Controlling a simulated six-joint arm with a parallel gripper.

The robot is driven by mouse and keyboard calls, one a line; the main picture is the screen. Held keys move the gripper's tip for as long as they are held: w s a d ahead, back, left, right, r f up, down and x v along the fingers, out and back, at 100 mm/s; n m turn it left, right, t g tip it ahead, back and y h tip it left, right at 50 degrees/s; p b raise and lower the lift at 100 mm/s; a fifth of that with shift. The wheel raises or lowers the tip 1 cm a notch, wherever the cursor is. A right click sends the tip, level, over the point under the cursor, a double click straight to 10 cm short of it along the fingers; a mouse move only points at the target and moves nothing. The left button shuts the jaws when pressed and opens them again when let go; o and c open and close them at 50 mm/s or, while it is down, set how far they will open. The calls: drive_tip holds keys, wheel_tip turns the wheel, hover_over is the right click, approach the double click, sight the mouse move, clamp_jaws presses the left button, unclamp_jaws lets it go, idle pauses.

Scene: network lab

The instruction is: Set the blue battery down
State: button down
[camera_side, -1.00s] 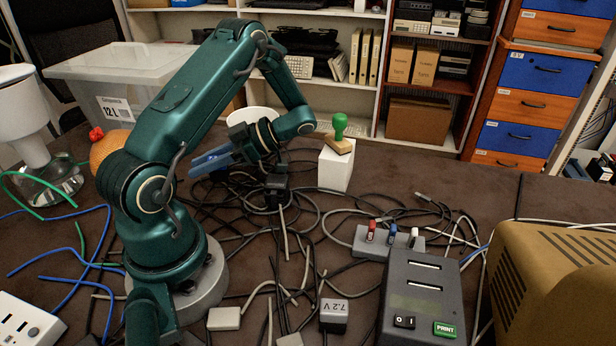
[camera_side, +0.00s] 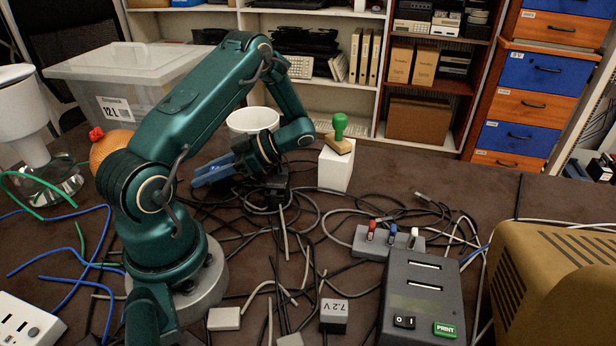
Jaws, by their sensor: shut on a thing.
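My gripper (camera_side: 222,168) is at the end of my green arm, left of the middle, low over the tangle of black cables and pointing left. Blue shapes (camera_side: 212,172) stick out from its dark wrist. I cannot clearly tell which part of the blue is finger and which is the blue battery. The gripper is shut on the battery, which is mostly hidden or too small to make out. I cannot tell whether it touches the table.
A white bucket (camera_side: 252,121) stands just behind my wrist. A white block (camera_side: 336,172) bears a green-handled stamp (camera_side: 340,136). Cables cover the middle. A 7.2 V block (camera_side: 333,317), a switch strip (camera_side: 389,242) and a grey printer (camera_side: 421,300) stand at front right.

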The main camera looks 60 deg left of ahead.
drive_tip(key=shift+f, duration=0.4)
drive_tip(key=c, duration=0.6)
unclamp_jaws()
drive_tip(key=shift+w, duration=0.1)
drive_tip(key=shift+w+d+r, duration=0.1)
drive_tip(key=shift+w+d, duration=0.05)
drive_tip(key=shift+w, duration=0.15)
drive_tip(key=shift+v, duration=1.25)
wheel_tip(320, 180, up, 7)
drive_tip(key=shift+s+f, duration=0.1)
drive_tip(key=shift+s, duration=0.05)
